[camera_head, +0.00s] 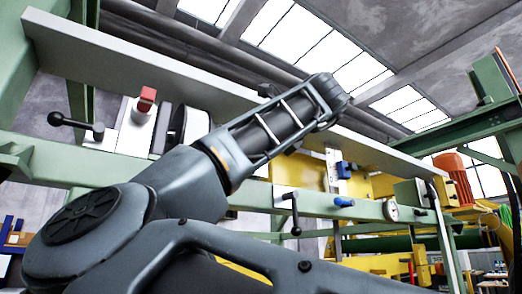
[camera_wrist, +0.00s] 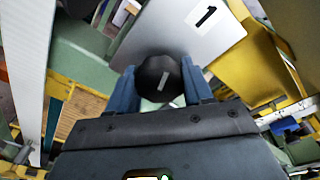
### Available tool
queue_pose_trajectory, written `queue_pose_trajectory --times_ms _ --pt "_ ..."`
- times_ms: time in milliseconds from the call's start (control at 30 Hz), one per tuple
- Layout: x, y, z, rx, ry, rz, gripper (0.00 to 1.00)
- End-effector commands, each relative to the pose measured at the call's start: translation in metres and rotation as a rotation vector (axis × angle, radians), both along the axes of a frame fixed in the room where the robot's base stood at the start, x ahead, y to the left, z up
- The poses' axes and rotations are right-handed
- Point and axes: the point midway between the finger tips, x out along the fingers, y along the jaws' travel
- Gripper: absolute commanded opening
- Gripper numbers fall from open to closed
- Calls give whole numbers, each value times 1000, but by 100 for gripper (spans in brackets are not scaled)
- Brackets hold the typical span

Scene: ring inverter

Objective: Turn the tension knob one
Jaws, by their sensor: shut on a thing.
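The tension knob one (camera_wrist: 152,72) is a round black knob with a short white mark on its face, seen in the wrist view. The mark is slightly tilted from vertical. The knob stands in front of a grey plate (camera_wrist: 165,35) that carries a black number 1. My gripper (camera_wrist: 160,76) is shut on the knob, with one blue finger at its left side and one at its right. In the head view my arm reaches up across the middle, and I cannot make out the gripper or knob there.
A long grey beam (camera_head: 130,62) crosses the head view above a green rail (camera_head: 335,207). On the machine are a black ball-ended lever (camera_head: 75,124), a red block (camera_head: 147,98), a hanging black handle (camera_head: 295,217) and a round gauge (camera_head: 391,210).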

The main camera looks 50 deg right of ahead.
Motion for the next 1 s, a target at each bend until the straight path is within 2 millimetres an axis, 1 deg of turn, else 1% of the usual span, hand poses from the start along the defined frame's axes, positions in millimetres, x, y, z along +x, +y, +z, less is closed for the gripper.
queue_pose_trajectory --times_ms 33,567,600,833,1000 --pt "1 0 -4 17 5 2 20" --pt "0 -1 -5 38 -1 -1 20" --pt "0 -1 -5 38 -1 -1 53" --pt "0 -1 -3 34 -5 -1 75" --pt "0 0 -1 33 -6 -1 75"
